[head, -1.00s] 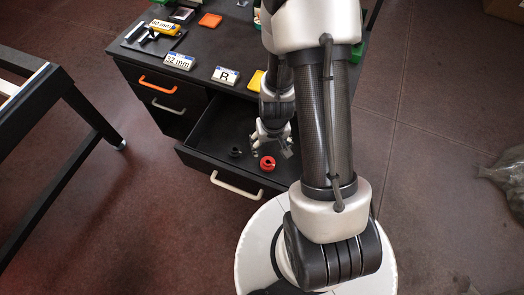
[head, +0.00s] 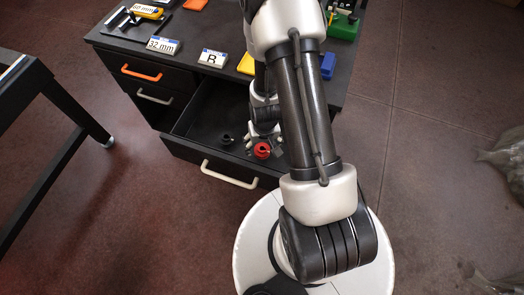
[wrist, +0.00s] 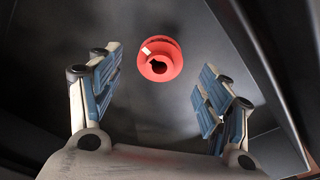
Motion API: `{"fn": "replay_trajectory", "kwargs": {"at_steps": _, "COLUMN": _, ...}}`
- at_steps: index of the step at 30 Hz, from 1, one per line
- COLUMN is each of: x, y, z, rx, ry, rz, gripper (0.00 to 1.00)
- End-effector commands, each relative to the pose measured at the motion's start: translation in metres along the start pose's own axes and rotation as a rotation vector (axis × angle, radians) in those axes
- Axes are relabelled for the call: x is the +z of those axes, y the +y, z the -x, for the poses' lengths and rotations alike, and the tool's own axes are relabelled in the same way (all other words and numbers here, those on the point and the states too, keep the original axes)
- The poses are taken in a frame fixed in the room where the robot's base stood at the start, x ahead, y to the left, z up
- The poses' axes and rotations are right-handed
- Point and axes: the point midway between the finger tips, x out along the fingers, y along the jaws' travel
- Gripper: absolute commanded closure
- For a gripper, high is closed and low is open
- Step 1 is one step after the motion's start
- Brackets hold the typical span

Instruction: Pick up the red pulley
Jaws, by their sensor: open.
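The red pulley (head: 262,150) lies in the open drawer (head: 186,147) of the dark cabinet, near the drawer's front right. In the wrist view the red pulley (wrist: 160,60) sits on the drawer floor, with a dark central hole and a small pale mark on its rim. My gripper (wrist: 160,88) is open and empty, its blue-padded fingers spread to either side and the pulley beyond and between them. In the head view my gripper (head: 263,138) is down in the drawer beside the pulley, partly hidden by my own arm.
A small black part (head: 227,139) lies in the drawer left of the red pulley. The drawer walls stand close around my gripper. The cabinet top holds label blocks (head: 163,45), a yellow piece (head: 246,64), a green block (head: 343,27) and a blue block (head: 327,66).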

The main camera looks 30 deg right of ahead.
Motion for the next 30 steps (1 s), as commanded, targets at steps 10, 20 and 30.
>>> {"fn": "replay_trajectory", "kwargs": {"at_steps": 10, "x": 0.000, "y": 0.000, "z": -0.039, "rx": 0.000, "ry": -0.001, "rz": 0.000, "gripper": 0.29}}
{"fn": "replay_trajectory", "kwargs": {"at_steps": 20, "x": 0.000, "y": 0.000, "z": -0.037, "rx": 0.000, "ry": -0.001, "rz": 0.000, "gripper": 0.43}}
{"fn": "replay_trajectory", "kwargs": {"at_steps": 30, "x": 0.000, "y": 0.000, "z": -0.037, "rx": 0.000, "ry": -0.001, "rz": 0.000, "gripper": 0.66}}
